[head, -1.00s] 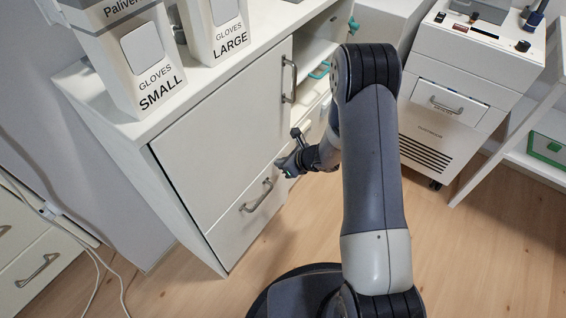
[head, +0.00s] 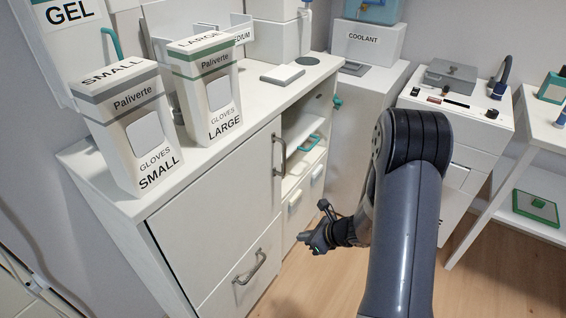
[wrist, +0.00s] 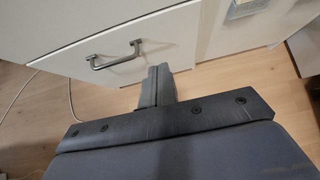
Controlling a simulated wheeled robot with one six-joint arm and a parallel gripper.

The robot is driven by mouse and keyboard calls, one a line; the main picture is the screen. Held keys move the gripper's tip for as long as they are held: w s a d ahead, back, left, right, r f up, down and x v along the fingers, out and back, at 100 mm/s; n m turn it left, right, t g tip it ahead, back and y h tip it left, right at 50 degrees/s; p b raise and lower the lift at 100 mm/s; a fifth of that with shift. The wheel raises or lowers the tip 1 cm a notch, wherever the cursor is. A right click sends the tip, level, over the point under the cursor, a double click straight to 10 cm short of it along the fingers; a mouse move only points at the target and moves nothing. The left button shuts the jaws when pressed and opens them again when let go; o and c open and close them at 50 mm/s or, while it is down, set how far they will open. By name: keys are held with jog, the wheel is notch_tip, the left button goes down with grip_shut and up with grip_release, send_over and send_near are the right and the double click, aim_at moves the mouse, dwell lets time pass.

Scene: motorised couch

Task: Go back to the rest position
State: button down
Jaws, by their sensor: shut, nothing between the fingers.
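My gripper (head: 316,240) is in the head view, low in front of the white cabinet, just right of its lower drawer. It is shut and empty. My arm reaches up from the bottom right, bends at a dark elbow, and comes down to the gripper. In the wrist view, the shut fingers (wrist: 157,86) point toward the cabinet's drawer front, with a drawer handle (wrist: 117,55) to their upper left. I cannot tell the exact gap to the drawer front.
The white cabinet (head: 215,225) stands left of the arm, with glove boxes (head: 128,130) on top and an open shelf bay. A white cart (head: 470,122) stands at the right. Wood floor (head: 325,290) shows below the gripper. A cable lies on the floor at the left.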

jog(key=shift+f, duration=0.1)
jog(key=b, duration=0.2)
send_near(267, 235)
jog(key=shift+x, duration=2.6)
